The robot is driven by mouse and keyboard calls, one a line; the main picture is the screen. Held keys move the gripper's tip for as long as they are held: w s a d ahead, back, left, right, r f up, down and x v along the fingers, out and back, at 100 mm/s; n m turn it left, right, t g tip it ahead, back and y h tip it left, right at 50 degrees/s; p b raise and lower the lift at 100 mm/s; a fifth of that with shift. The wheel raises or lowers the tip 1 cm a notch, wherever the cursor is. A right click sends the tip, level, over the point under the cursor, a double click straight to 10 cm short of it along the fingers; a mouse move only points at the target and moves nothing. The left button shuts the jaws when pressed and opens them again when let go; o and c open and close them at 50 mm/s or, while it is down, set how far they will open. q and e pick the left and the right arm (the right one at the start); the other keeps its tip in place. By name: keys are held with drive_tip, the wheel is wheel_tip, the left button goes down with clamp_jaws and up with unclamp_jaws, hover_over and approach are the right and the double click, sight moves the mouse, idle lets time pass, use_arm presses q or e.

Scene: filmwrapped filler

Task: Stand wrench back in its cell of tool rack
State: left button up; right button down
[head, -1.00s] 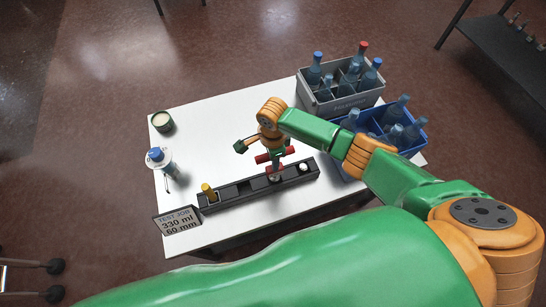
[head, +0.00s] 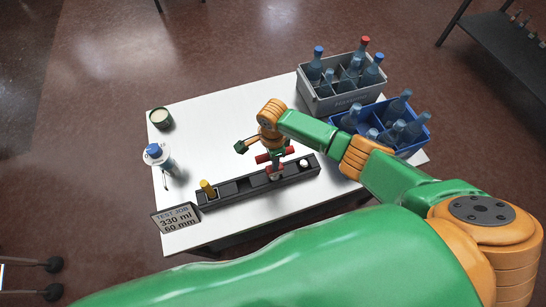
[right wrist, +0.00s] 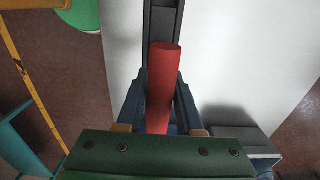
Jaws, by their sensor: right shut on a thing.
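The dark tool rack (head: 232,188) lies along the front of the white table in the head view. My right gripper (head: 276,165) is over its right half, just left of the white-topped item in the rack's right end. In the right wrist view my right gripper (right wrist: 160,110) is shut on the wrench's red handle (right wrist: 165,80), which lies between its dark fingers. The rack (right wrist: 163,20) runs away beyond it there. The wrench's lower end and its cell are hidden, so I cannot tell whether it is inside. My left gripper is not in view.
A yellow-handled tool (head: 207,188) stands in the rack's left end. A sign (head: 176,218) stands beside it. A blue-capped bottle (head: 154,153) and a green tin (head: 160,118) are at the left. A grey crate (head: 345,102) and a blue crate (head: 408,150) hold bottles at the right.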

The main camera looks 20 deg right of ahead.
drive_tip(key=shift+f, duration=0.15)
drive_tip(key=shift+c, duration=2.4)
unclamp_jaws()
wheel_tip(320, 180, up, 7)
drive_tip(key=shift+s+r+p, duration=0.1)
drive_tip(key=shift+p, duration=0.55)
